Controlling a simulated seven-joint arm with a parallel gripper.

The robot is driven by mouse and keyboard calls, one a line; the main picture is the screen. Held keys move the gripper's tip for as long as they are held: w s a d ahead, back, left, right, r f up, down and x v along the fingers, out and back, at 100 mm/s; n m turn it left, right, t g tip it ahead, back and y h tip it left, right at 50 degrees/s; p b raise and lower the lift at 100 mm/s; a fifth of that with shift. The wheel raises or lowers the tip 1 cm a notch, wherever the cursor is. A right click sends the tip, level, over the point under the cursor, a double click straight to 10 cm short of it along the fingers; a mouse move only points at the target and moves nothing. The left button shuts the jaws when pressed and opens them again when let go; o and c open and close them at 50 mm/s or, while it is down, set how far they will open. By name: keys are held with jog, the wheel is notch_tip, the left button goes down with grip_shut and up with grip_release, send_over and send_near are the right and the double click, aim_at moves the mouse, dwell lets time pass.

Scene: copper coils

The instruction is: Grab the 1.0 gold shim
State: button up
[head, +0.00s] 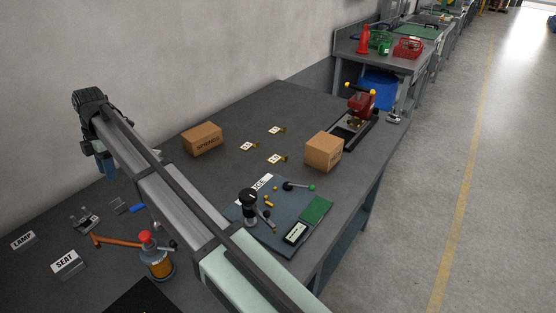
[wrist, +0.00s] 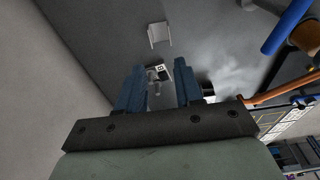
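Three small gold shims with white number tags lie on the dark bench in the head view. One is at the left (head: 254,146), one at the back (head: 282,129) and one nearest (head: 283,158). The tag numbers are too small for me to read surely, so I cannot tell which is 1.0. My gripper (head: 105,168) hangs at the far left of the bench, near the wall and well apart from the shims. No shim shows clearly in the wrist view.
Cardboard boxes stand left (head: 203,140) and right (head: 323,152) of the shims. A red press (head: 361,103) is behind the right box. A gauge mat (head: 270,222) lies in front. A red-topped bottle (head: 157,258) with an orange lever stands near my arm. Bench around the shims is clear.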

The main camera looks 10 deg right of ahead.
jog(key=w+d+f+m, duration=0.1)
jog(key=w+d+m, duration=0.35)
jog(key=d, duration=0.25)
jog(key=w+d+f+m, duration=0.1)
jog(key=w+d+m, duration=0.2)
jog(key=d+m, duration=0.35)
jog(key=m+g+y, duration=0.2)
jog(key=m, duration=2.3)
send_near(289, 159)
jog(key=shift+s+a+r, duration=0.3)
jog(key=shift+s+a, duration=0.05)
jog(key=shift+s, duration=0.1)
jog(key=shift+x, duration=3.5)
jog(key=shift+a, duration=0.1)
jog(key=shift+c, duration=0.2)
grip_shut()
